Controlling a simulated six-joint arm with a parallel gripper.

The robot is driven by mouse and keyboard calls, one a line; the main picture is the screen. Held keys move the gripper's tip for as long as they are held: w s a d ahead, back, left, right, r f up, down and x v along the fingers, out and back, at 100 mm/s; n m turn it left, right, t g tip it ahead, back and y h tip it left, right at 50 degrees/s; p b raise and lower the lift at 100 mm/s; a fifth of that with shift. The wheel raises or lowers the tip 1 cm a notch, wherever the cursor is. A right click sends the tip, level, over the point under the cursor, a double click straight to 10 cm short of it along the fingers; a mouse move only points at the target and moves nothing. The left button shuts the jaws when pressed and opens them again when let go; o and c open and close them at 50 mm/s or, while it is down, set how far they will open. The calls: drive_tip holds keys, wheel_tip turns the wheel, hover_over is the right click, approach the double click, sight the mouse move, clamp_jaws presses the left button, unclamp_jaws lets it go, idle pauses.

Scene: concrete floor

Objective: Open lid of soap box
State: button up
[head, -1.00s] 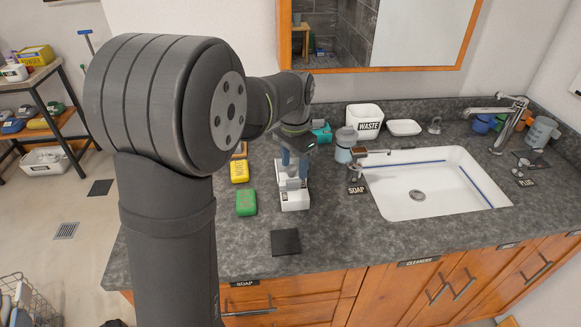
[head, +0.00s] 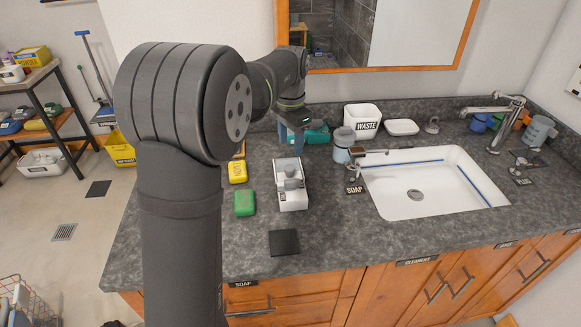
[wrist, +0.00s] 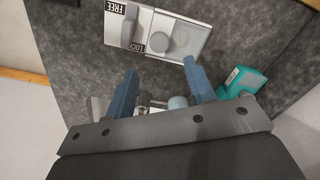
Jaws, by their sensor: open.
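A white box with a grey top part (head: 291,184) stands on the counter left of the sink; I take it for the soap box. In the wrist view the box (wrist: 158,35) shows a grey lever, a round grey knob and FREE and LOCK labels. Its top looks closed, with no gap visible. My gripper (head: 290,138) is behind the box in the head view, above the counter. In the wrist view its blue fingers (wrist: 160,68) are apart, with nothing held between them, and the box lies beyond their tips.
A yellow bar (head: 238,172) and a green bar (head: 245,203) lie left of the box. A teal box (head: 316,133) stands close to my gripper. A soap dispenser (head: 343,145) and the sink (head: 440,205) are to the right. A dark pad (head: 284,242) lies in front.

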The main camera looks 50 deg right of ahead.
sight(291, 167)
wheel_tip(291, 167, down, 10)
drive_tip(key=shift+r, duration=0.25)
